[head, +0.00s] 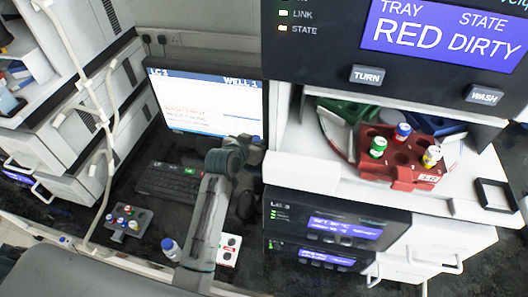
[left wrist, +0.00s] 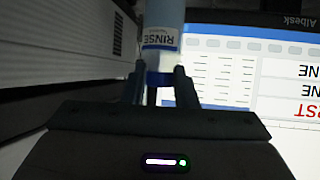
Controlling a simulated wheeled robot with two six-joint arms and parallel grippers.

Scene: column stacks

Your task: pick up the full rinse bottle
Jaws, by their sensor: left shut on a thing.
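My left gripper (left wrist: 159,72) is shut on a rinse bottle (left wrist: 165,15) in the left wrist view. The bottle has a pale blue-white body, a label reading RINSE and a blue part between the fingers. How full it is cannot be told. In the head view my left gripper (head: 250,148) is in front of the monitor's lower right corner, partly covered by its own wrist, and the held bottle cannot be made out there. Another white bottle with a blue cap (head: 170,249) stands on the bench left of my left arm. My right gripper is not in view.
A monitor (head: 205,100) and keyboard (head: 168,184) are behind my left arm. A grey rack (head: 128,224) with several coloured-cap vials stands left. A red tray (head: 390,172) holds capped vials in the machine at right. A white panel (head: 229,250) lies right of the arm.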

